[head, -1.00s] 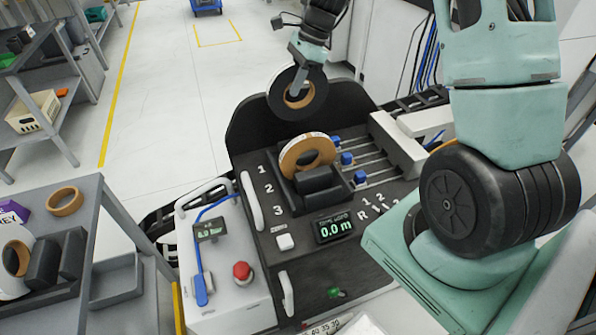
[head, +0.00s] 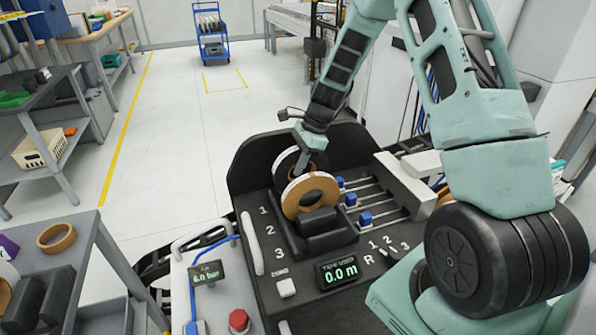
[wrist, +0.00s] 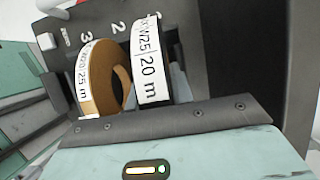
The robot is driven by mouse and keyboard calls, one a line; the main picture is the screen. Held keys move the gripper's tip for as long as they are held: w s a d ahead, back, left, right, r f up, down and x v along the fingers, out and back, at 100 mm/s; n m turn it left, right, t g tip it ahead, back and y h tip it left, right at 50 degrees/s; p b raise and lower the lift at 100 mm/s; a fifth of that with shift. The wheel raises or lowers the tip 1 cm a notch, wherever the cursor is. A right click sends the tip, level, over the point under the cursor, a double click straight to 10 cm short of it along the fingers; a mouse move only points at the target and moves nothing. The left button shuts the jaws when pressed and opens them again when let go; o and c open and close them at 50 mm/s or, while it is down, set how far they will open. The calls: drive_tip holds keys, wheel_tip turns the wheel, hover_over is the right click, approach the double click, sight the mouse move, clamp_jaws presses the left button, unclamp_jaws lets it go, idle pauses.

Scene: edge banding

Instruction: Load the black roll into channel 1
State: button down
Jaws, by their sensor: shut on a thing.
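The black roll (head: 283,161) stands upright at the back of the dark holder, on the number 1 side, mostly hidden behind a tan roll in the head view. In the wrist view the black roll (wrist: 150,62) shows a white label reading 20 m. My gripper (head: 316,160) reaches down from above and is shut on the black roll; its fingertips are partly hidden. The holder (head: 340,238) has channels marked 1, 2 and 3. Whether the black roll rests fully on the bottom of channel 1 cannot be told.
The tan roll (head: 310,195) stands upright just in front of the black roll, close beside it; it also shows in the wrist view (wrist: 103,80). Blue-tipped guides (head: 365,219) lie right of the holder. A side table at left carries another tan ring (head: 56,238).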

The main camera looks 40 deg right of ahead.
drive_tip(key=shift+f, duration=1.35)
drive_tip(key=shift+f, duration=0.1)
drive_tip(key=shift+f, duration=0.25)
drive_tip(key=c, duration=1.2)
unclamp_jaws()
drive_tip(key=shift+c, duration=0.2)
